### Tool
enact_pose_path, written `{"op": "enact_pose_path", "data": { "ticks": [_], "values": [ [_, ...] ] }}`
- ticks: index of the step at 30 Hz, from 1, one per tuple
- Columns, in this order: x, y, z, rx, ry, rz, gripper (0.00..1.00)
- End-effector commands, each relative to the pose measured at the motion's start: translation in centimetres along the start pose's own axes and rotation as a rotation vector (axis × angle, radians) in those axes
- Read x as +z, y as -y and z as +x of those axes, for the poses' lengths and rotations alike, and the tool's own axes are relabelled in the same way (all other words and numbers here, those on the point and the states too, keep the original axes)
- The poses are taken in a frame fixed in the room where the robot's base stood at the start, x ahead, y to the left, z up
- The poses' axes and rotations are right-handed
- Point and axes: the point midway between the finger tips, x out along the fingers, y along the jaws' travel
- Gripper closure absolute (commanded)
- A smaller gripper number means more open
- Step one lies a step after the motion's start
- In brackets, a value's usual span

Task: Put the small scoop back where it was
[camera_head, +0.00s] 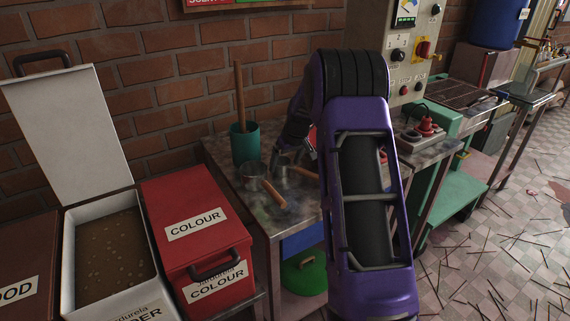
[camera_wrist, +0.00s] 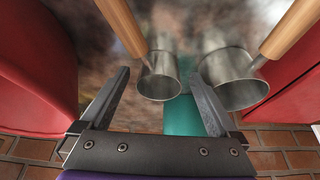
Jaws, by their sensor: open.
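The small scoop, a metal cup (camera_wrist: 158,84) with a wooden handle (camera_wrist: 121,24), shows between my open fingertips in the wrist view. In the head view its handle (camera_head: 304,174) is on the metal table, with the cup partly hidden by my gripper. My gripper (camera_wrist: 161,76) is open and empty; the gap to the scoop is hard to judge. A larger scoop (camera_wrist: 235,84) with a wooden handle is beside the small one, to the right in the wrist view and to the left in the head view (camera_head: 250,178).
A green cup (camera_head: 245,146) holding a wooden stick stands at the table's back left, near the brick wall. A red object (camera_wrist: 32,70) is at the left of the wrist view. My arm hides the table's right side.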

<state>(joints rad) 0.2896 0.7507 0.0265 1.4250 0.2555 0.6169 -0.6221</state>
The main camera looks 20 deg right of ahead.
Motion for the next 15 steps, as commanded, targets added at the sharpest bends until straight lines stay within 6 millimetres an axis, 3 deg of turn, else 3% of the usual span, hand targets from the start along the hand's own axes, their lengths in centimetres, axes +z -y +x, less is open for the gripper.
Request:
{"op": "enact_pose_path", "data": {
  "ticks": [9, 15],
  "values": [
    [-0.1, -0.1, -7.1, 0.002, -0.003, 0.001, 0.04],
    [-0.1, 0.0, -10.1, 0.001, -0.002, 0.000, 0.04]
  ]
}}
